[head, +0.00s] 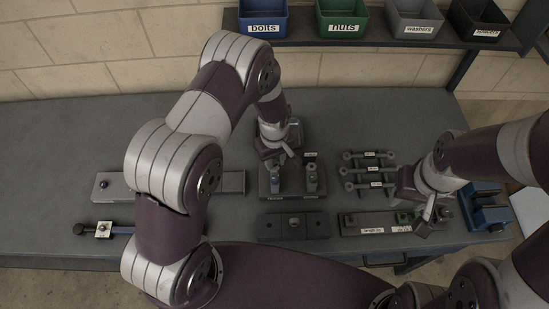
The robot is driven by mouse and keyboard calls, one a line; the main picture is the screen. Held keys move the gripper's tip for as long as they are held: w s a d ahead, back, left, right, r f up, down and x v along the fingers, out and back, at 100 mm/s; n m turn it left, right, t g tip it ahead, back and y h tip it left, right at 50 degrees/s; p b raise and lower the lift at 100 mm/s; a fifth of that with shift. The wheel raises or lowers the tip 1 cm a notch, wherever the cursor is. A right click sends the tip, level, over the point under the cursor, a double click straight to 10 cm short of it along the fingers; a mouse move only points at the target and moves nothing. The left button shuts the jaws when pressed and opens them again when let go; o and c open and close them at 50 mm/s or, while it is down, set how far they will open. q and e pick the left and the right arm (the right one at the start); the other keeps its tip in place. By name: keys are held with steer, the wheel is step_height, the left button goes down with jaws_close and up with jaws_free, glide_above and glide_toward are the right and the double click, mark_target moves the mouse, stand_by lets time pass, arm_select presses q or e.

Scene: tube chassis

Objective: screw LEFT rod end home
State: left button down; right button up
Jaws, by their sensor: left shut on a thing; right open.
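A dark fixture block (290,193) stands mid-table with two upright posts. The left post (275,176) has a bluish mark and the right post (312,178) a green one; each has a small label below. My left gripper (287,153) is just behind and above the left post, pointing down. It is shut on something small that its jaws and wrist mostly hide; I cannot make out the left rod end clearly. My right gripper (426,216) is open over the right end of a long labelled block (350,230), well away from the fixture.
Several labelled bars with round ends (368,170) lie right of the fixture. A low dark block (292,225) is in front, a blue vise (487,207) at right, a grey plate (232,183) at left. Bins (343,20) stand on a shelf behind. My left arm hides part of the table.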

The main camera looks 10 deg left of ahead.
arm_select(q)
steer(key=shift+w+r+n, duration=0.1)
steer(key=shift+w+n, duration=0.05)
steer(key=shift+n, duration=0.45)
steer(key=c, duration=1.2)
jaws_free()
steer(key=shift+n, duration=0.8)
steer(key=shift+c, duration=0.2)
steer(key=o, duration=0.5)
